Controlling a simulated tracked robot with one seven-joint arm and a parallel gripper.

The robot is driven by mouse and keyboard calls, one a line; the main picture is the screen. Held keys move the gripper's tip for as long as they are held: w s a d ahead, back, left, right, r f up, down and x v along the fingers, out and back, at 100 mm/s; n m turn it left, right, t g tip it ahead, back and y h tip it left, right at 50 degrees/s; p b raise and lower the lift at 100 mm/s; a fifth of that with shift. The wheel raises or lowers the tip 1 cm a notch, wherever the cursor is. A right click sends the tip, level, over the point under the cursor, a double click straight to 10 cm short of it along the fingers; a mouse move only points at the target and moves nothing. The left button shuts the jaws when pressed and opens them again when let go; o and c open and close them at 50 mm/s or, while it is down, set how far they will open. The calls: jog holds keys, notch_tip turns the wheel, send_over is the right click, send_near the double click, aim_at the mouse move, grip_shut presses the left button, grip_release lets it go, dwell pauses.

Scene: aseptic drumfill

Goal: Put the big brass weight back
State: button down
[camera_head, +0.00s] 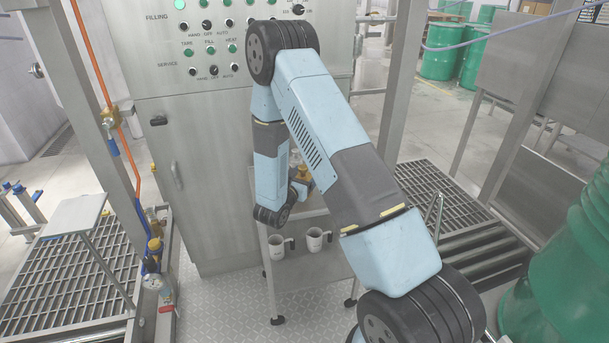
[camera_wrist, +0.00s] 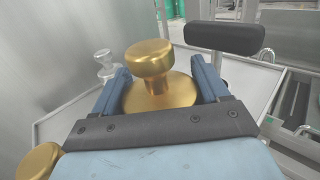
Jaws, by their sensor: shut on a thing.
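A large knobbed brass weight (camera_wrist: 160,95) is between the two blue fingers of my gripper (camera_wrist: 157,66) in the wrist view, and the fingers are shut on it. Its round knob stands upright above a wider body. In the head view the brass weight (camera_head: 303,173) shows small beside my gripper (camera_head: 298,186), over the stand in front of the steel cabinet. A second brass weight (camera_wrist: 38,161) is partly in view at the lower left of the wrist view. The underside of the held weight is hidden, so I cannot tell whether it touches the surface.
A small silver weight (camera_wrist: 104,63) stands left of my gripper on a grey top. A black padded bar (camera_wrist: 225,38) on a post is close on the right. A green drum (camera_head: 565,265) is at the right.

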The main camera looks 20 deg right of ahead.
jog(key=shift+a+f, duration=0.1)
jog(key=shift+f, duration=1.15)
grip_release()
jog(key=shift+s+f, duration=0.1)
